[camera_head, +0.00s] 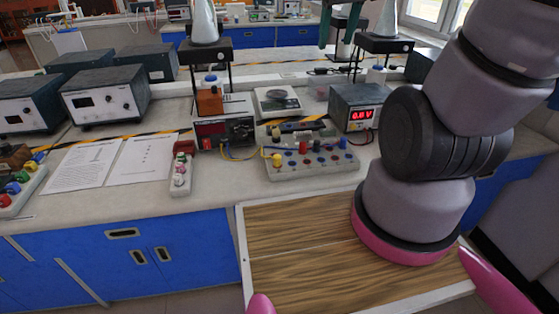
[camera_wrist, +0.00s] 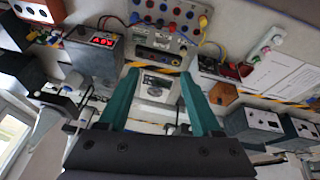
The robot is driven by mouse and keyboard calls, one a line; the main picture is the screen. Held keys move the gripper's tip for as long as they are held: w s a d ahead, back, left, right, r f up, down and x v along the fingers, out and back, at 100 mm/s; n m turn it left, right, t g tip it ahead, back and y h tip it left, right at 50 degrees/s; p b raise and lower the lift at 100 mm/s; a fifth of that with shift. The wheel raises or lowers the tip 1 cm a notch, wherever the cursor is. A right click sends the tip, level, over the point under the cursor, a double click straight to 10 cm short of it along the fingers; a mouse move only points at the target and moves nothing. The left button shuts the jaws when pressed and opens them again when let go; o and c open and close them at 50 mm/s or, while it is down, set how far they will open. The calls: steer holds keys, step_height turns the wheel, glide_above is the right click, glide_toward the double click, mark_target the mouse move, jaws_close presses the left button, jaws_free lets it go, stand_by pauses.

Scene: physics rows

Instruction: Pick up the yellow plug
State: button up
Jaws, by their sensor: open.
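Two yellow plugs stand at the left end of a white socket board on the bench: a rear yellow plug (camera_head: 276,132) and a front yellow plug (camera_head: 277,158), which has a yellow wire by it. I cannot tell which one is meant. In the wrist view a yellow plug (camera_wrist: 203,22) shows at the right end of the board (camera_wrist: 165,24), near the top edge. My gripper (camera_wrist: 158,72) is open and empty, its two teal fingers apart. The fingers also show at the top of the head view, apart from the plugs.
The socket board (camera_head: 350,168) also carries red, blue and black plugs. A power supply (camera_head: 352,98) with a red display stands behind it to the right. A white strip (camera_head: 179,185) with plugs and paper sheets (camera_head: 100,163) lie to the left. A wooden surface (camera_head: 300,270) in front is bare.

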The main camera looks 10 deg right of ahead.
steer(key=w+f+n+g, duration=0.2)
steer(key=w+f+n, duration=0.35)
steer(key=f, duration=0.45)
steer(key=n+g+y, duration=0.2)
steer(key=n, duration=0.9)
glide_toward(277, 156)
steer(key=f, duration=0.5)
steer(key=shift+w+d+f, duration=0.1)
steer(key=shift+w+d, duration=0.05)
steer(key=shift+w, duration=0.1)
steer(key=f, duration=0.2)
steer(key=a+f, duration=0.1)
steer(key=shift+s+a+f, duration=0.15)
steer(key=shift+f, duration=0.85)
jaws_close()
